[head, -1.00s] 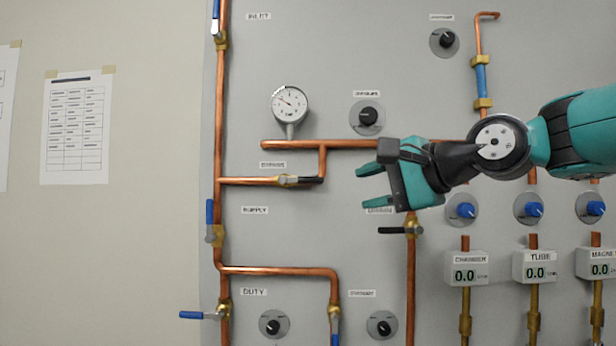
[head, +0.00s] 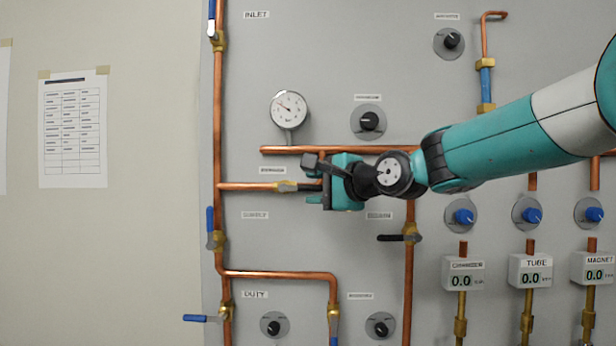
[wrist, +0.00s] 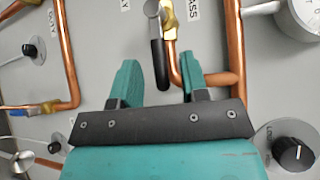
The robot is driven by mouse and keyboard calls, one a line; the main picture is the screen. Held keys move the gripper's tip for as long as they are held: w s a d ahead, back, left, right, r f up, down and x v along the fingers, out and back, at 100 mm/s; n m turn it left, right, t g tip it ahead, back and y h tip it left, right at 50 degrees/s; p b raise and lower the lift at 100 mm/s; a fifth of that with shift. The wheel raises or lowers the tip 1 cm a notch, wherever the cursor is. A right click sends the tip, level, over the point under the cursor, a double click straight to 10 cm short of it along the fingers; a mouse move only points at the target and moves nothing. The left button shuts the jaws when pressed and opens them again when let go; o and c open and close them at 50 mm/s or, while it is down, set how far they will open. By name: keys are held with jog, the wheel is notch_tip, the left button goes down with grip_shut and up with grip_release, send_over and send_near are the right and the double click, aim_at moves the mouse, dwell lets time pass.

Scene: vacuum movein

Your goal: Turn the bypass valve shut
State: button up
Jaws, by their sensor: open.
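The bypass valve (head: 285,186) is a brass body on a short horizontal copper pipe, under its label at the left of the panel. Its black lever (wrist: 158,66) runs parallel to the pipe. My gripper (head: 313,191) is at the lever's end, just right of the valve body, and hides much of the lever in the head view. In the wrist view, the open jaws show one finger on each side of the lever, with a gap to the left finger. The right finger overlaps the pipe. I cannot tell whether either finger touches.
A pressure gauge (head: 292,112) sits above, on a stub from the upper horizontal pipe (head: 370,149). A supply valve with a blue lever (head: 210,219) is lower left. Another black lever (head: 392,238) is below my arm. A round knob (head: 369,121) is above my wrist.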

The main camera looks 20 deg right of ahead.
jog(key=shift+p+x, duration=0.3)
jog(key=shift+x, duration=0.95)
grip_shut()
